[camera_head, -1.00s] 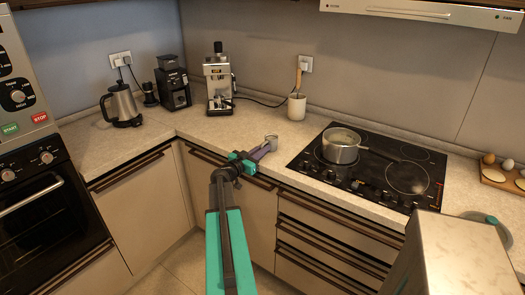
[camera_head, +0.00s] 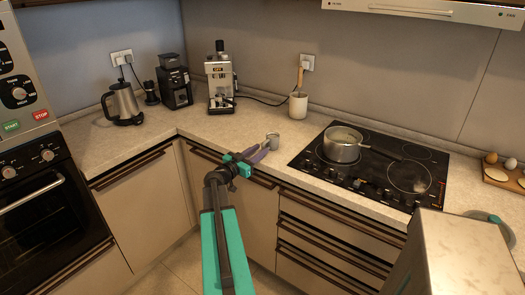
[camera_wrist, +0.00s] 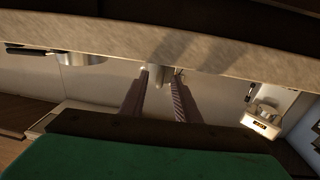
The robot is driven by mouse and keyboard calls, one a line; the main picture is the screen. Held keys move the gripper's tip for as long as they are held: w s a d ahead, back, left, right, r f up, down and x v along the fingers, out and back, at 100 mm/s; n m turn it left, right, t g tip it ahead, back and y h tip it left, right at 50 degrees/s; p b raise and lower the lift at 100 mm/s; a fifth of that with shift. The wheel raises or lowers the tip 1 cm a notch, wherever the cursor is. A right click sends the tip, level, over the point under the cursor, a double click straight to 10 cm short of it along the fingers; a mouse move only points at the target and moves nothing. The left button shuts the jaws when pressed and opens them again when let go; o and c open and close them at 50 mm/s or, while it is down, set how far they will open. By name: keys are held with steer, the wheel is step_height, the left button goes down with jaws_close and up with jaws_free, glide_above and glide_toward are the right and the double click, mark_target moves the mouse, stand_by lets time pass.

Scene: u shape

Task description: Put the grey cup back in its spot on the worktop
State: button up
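The small grey cup (camera_head: 273,141) stands upright on the worktop (camera_head: 232,126), left of the hob and near the front edge. My gripper (camera_head: 262,154) is just in front and to the left of it, its purple fingers pointing toward the cup. In the wrist view my gripper (camera_wrist: 161,72) shows two fingers spread apart, with the cup (camera_wrist: 156,76) showing beyond and between their tips. The fingers look clear of the cup's sides. The cup's lower part is partly hidden in the head view.
A pot (camera_head: 342,145) sits on the black hob (camera_head: 385,183) to the right. A white utensil holder (camera_head: 298,105) stands behind the cup. The coffee machine (camera_head: 220,80), grinder (camera_head: 174,85) and kettle (camera_head: 122,104) stand at the back left. The worktop left of the cup is bare.

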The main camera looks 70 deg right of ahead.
steer(key=b+v, duration=0.2)
steer(key=v, duration=0.6)
steer(key=shift+a, duration=0.2)
steer(key=shift+w, duration=0.1)
stand_by(0.4)
steer(key=w+a+f+n+t+y, duration=0.1)
steer(key=w+a+f+n+y, duration=0.25)
steer(key=a+f, duration=0.7)
steer(key=w+a+f+n+t+y, duration=0.1)
steer(key=w+a+f+n+y, duration=0.2)
steer(key=a+f, duration=0.75)
steer(key=w+a+f+n+t+y, duration=0.1)
steer(key=w+a+f+n+y, duration=0.2)
steer(key=a+f, duration=0.8)
steer(key=s+a+f+n+g+y, duration=0.1)
steer(key=s+a+f+n, duration=0.3)
steer(key=a, duration=0.7)
steer(key=s+a+f+n+y, duration=0.4)
steer(key=a+f, duration=0.3)
steer(key=a, duration=0.5)
steer(key=s+a+f+n+g+y, duration=0.1)
steer(key=s+a+f+n, duration=0.3)
steer(key=a, duration=0.8)
step_height(320, 180, down, 3)
steer(key=s+y, duration=0.1)
steer(key=s, duration=0.1)
steer(key=shift+s+r+g+y, duration=0.2)
steer(key=shift+s+g+y, duration=0.05)
steer(key=shift+g+y, duration=0.1)
